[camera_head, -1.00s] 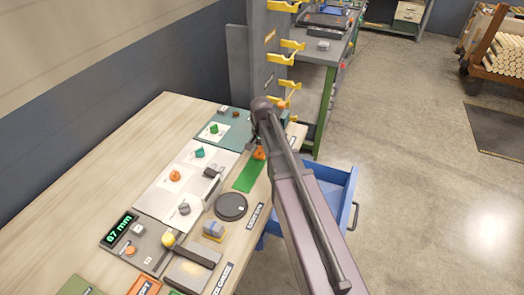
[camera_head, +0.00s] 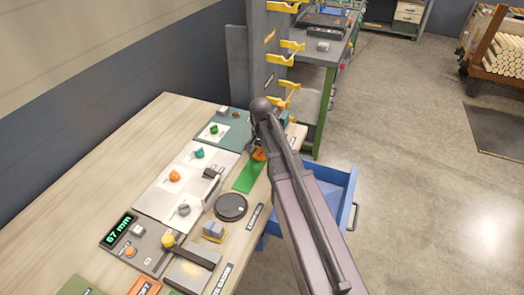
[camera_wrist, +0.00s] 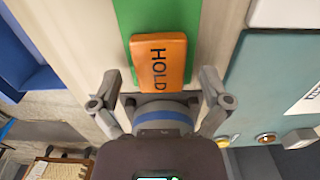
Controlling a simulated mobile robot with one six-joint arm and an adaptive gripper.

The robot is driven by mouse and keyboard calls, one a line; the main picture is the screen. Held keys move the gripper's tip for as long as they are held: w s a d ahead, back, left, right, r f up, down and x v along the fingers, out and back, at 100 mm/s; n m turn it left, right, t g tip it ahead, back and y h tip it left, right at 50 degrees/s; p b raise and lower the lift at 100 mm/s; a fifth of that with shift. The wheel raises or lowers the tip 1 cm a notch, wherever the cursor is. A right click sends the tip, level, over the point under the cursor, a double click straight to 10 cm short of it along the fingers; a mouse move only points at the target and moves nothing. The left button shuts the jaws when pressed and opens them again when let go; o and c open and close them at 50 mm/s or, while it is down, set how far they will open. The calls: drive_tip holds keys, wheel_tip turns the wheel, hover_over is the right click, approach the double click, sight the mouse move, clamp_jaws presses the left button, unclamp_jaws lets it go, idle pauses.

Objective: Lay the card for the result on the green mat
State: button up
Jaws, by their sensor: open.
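An orange card (camera_wrist: 163,62) printed HOLD overlies the near part of the green mat (camera_wrist: 123,30) in the wrist view. It looks to be lying on the mat, roughly in line with it. In the head view the card (camera_head: 259,154) shows at the far end of the green mat (camera_head: 246,179), partly behind my arm. My gripper (camera_wrist: 159,82) is open, with one finger on each side of the card's near end, and a gap shows between each finger and the card. A display (camera_head: 118,229) reads 67 mm.
A black round disc (camera_head: 230,207) lies close to the mat. White sheets with small coloured pieces lie to the left, and a teal board (camera_head: 233,118) lies at the far end. A blue open drawer (camera_head: 338,205) juts out right of the table. A grey post with yellow hooks (camera_head: 282,60) stands behind.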

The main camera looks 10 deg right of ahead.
sight(261, 153)
wheel_tip(261, 153, up, 12)
drive_tip(key=p, duration=1.1)
drive_tip(key=shift+p, duration=0.4)
drive_tip(key=shift+s, duration=0.15)
drive_tip(key=s+n, duration=0.7)
drive_tip(key=s, duration=0.9)
drive_tip(key=shift+s+a, duration=0.2)
drive_tip(key=shift+s, duration=0.15)
drive_tip(key=c, duration=0.6)
drive_tip(key=shift+o, duration=0.2)
